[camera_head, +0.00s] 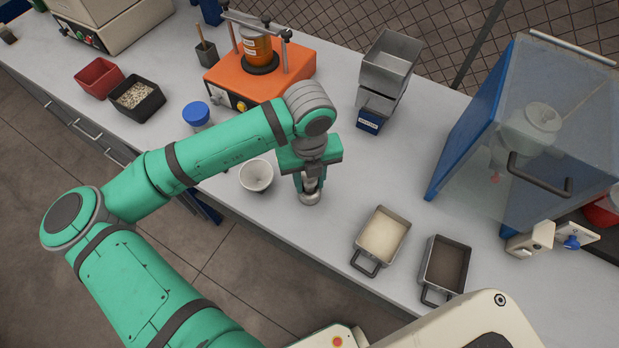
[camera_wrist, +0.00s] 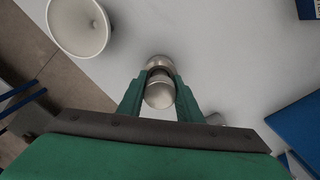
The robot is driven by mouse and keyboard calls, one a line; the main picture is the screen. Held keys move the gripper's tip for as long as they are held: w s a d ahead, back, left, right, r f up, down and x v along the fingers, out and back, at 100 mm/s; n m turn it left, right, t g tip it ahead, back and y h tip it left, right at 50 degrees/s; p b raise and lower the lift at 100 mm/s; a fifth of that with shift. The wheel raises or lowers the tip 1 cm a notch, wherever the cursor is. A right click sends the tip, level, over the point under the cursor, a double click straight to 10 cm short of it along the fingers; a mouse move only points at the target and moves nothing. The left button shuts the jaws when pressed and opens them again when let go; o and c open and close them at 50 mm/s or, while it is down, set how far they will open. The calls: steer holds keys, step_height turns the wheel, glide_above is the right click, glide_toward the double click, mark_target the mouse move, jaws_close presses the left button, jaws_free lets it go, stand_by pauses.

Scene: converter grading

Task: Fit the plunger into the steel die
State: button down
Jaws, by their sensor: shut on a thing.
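My gripper (camera_head: 312,184) is shut on the steel plunger (camera_wrist: 160,93), whose rounded, shiny end shows between the two green fingers in the wrist view. The steel die (camera_head: 310,199) is a short, round metal piece on the grey bench, directly below the fingers in the head view. In the wrist view, a round metal rim, seemingly the die (camera_wrist: 158,62), shows just beyond the plunger. The plunger is over or at the die. The fingers hide where they meet, so I cannot tell whether its lower end is inside.
A white funnel-like cup (camera_head: 257,176) stands close left of the gripper. A pan of pale powder (camera_head: 365,243) and a dark-filled pan (camera_head: 429,293) are to the right. An orange machine (camera_head: 222,77) and a metal hopper (camera_head: 386,62) stand behind. Bare bench lies around the die.

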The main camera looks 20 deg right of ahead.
steer(key=shift+s+f, duration=0.2)
steer(key=shift+f, duration=0.6)
steer(key=shift+a+f, duration=0.1)
stand_by(0.5)
steer(key=c, duration=1.2)
jaws_free()
steer(key=shift+w+d+r, duration=0.2)
steer(key=shift+d+r, duration=0.05)
steer(key=shift+r, duration=0.05)
steer(key=shift+a+r, duration=0.2)
steer(key=shift+r, duration=2.45)
